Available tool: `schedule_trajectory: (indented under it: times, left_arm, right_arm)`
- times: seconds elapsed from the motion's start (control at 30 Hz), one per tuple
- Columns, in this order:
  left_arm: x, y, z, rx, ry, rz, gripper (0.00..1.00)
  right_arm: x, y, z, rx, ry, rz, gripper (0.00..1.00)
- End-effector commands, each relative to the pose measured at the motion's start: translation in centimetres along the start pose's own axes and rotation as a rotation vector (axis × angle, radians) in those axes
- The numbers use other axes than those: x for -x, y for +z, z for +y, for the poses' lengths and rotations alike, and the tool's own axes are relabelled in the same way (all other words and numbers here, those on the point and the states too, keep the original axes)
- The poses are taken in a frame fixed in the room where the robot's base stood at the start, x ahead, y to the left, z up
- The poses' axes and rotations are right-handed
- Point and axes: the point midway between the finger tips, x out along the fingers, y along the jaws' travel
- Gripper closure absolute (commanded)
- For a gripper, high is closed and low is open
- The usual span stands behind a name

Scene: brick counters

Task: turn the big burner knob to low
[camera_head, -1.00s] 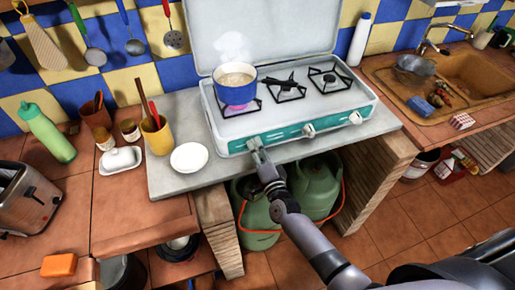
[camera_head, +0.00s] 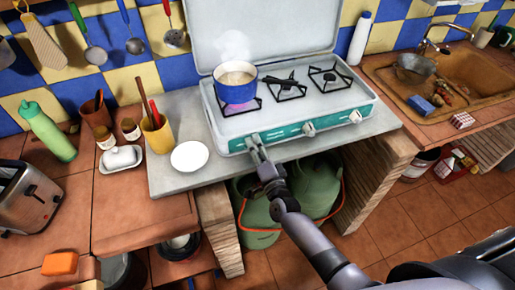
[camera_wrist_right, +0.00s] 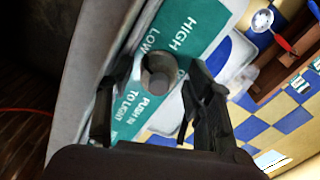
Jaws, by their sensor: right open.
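The stove (camera_head: 225,132) has a green front panel with a row of knobs. The leftmost knob (camera_wrist_right: 158,76) is a grey round knob in the right wrist view, with "HIGH", "LOW" and "PUSH IN TO LIGHT" printed beside it. My right gripper (camera_head: 254,142) is at this knob and mostly hides it in the head view. In the right wrist view, the right gripper (camera_wrist_right: 158,84) is open, with one finger on each side of the knob. I cannot tell if they touch it. A blue pot (camera_head: 236,92) steams over a glowing burner (camera_head: 240,107). My left gripper is not in view.
The middle knob (camera_head: 308,129) and right knob (camera_head: 355,117) are on the same panel. A white plate (camera_head: 189,156) and a yellow utensil cup (camera_head: 157,136) stand left of the stove. Green gas bottles (camera_head: 316,187) stand below the counter.

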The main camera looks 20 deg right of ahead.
Motion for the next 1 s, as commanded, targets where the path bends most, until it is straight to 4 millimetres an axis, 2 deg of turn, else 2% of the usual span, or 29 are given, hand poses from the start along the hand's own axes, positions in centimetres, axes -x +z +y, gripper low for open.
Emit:
schedule_trajectory:
  times: [0.27,0.7,1.0]
  left_arm:
    - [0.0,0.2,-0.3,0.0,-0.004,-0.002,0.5]
    - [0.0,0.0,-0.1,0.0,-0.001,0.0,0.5]
    - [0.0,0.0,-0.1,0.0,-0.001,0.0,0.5]
  right_arm:
    - [0.6,0.0,0.3,0.0,0.005,-0.001,0.5]
    - [6.7,0.1,0.1,0.001,0.003,-0.001,0.5]
    - [8.1,0.0,0.0,0.001,0.0,0.0,0.5]
